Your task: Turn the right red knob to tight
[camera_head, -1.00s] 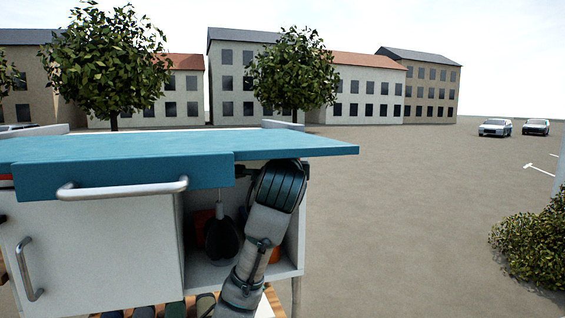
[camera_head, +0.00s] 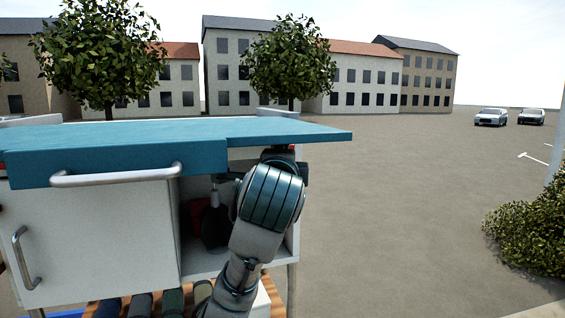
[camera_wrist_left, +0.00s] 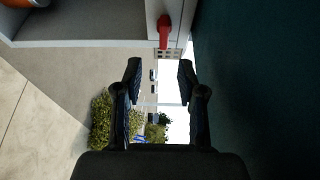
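A red knob (camera_wrist_left: 164,32) shows near the top of the left wrist view, on a pale part of the cabinet close beside the dark teal top. A small bit of red, likely the same knob, shows under the right part of the blue top in the head view (camera_head: 291,147). My left gripper (camera_wrist_left: 160,74) is open and empty. The knob lies past its fingertips in the picture, apart from them. In the head view my left forearm and wrist cover part of the cabinet and hide most of the gripper. My right gripper is in neither view.
The white cabinet (camera_head: 90,245) has a blue top (camera_head: 270,130), a drawer handle (camera_head: 115,177) and a door handle (camera_head: 24,258). Its open compartment holds a dark item (camera_head: 214,225) and something red (camera_head: 197,215). Open paved ground lies to the right, with a bush (camera_head: 530,235).

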